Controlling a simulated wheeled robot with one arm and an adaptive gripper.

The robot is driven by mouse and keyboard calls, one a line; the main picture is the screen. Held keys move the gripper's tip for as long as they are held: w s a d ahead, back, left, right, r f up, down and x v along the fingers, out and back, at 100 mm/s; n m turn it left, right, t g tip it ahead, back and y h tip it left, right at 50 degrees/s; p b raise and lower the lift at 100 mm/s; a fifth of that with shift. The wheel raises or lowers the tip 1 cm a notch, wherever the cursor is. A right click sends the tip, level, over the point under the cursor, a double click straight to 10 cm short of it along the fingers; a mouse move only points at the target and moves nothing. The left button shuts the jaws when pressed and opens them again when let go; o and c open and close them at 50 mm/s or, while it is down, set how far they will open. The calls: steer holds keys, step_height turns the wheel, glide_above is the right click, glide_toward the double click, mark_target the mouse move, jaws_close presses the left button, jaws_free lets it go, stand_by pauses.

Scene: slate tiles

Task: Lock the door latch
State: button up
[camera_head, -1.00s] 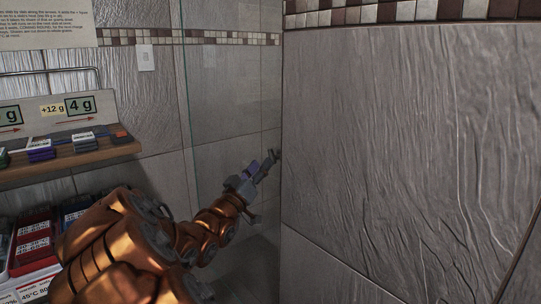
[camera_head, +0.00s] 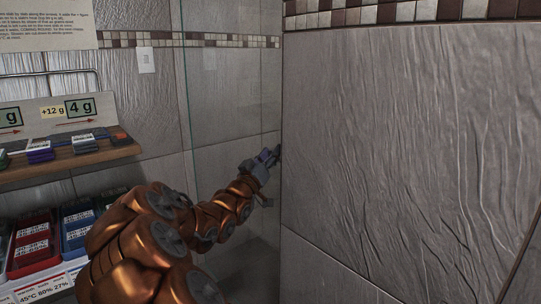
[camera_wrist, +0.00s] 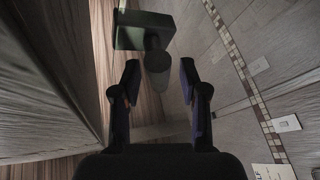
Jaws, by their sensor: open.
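My gripper (camera_head: 268,160) is stretched out to the tiled corner in the head view, beside the edge of the large wall panel. In the wrist view my gripper (camera_wrist: 160,76) is open, with one dark finger on each side. A dark green block (camera_wrist: 142,29) with a grey rounded knob (camera_wrist: 157,62) shows just ahead of the fingertips; it looks like the latch. The knob lies in line with the gap between the fingers; I cannot tell whether either finger touches it. The latch does not show clearly in the head view. A clear glass panel edge (camera_head: 188,92) stands left of my gripper.
The large tiled panel (camera_head: 400,130) fills the right side close by. A wooden shelf (camera_head: 75,160) with small labelled boxes is at left, with red and blue bins (camera_head: 35,240) below. A light switch (camera_head: 146,60) is on the back wall.

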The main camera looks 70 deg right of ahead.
jaws_close()
stand_by(0.3)
steer(key=shift+m, duration=0.5)
steer(key=shift+s+a+m+g, duration=0.1)
steer(key=shift+s+m+g, duration=0.05)
steer(key=shift+m+g, duration=1)
steer(key=shift+r+m, duration=0.1)
steer(key=shift+m, duration=0.15)
jaws_free()
steer(key=shift+a, duration=0.1)
